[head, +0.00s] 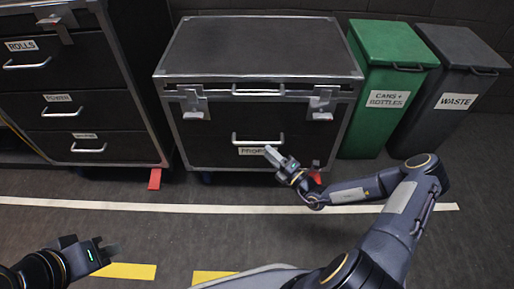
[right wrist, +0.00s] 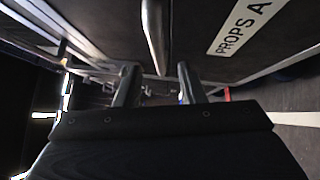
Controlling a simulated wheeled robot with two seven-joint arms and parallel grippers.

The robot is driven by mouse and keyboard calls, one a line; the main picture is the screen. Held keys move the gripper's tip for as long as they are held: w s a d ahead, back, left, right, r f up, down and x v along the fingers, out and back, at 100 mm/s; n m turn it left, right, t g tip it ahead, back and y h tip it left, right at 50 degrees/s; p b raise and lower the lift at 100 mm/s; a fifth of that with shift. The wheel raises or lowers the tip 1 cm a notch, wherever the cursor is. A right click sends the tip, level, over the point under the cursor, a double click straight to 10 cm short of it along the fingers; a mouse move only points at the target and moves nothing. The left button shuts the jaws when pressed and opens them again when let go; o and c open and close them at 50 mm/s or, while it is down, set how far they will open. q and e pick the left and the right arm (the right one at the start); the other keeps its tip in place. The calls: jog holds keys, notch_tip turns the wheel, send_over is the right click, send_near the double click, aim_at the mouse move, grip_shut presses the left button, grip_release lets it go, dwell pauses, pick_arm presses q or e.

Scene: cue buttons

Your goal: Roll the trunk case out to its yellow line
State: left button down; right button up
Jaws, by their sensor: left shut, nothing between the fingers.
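The trunk case (head: 258,48) is a black box with metal edges against the back wall. Its front has a PROPS label, two latches and a low metal handle (head: 245,138). The handle also shows in the right wrist view (right wrist: 155,38). My right gripper (head: 271,153) is in front of the case, just below the handle, with its fingers apart; I cannot tell whether it touches the handle. A red pedal (head: 315,176) shows at the case's lower right, partly behind my arm. The yellow line (head: 125,271) is on the floor in front, partly covered. My left gripper (head: 108,252) is shut and empty above the floor.
A drawer cabinet (head: 75,107) stands close on the left, with a red pedal (head: 155,179) at its foot. A green bin (head: 377,125) and a grey waste bin (head: 440,115) stand on the right. A white line (head: 220,209) crosses the open floor.

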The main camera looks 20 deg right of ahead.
aim_at(257, 143)
jog(key=shift+b+x, duration=0.9)
jog(key=shift+x, duration=2.55)
jog(key=shift+s+a, duration=0.1)
grip_shut()
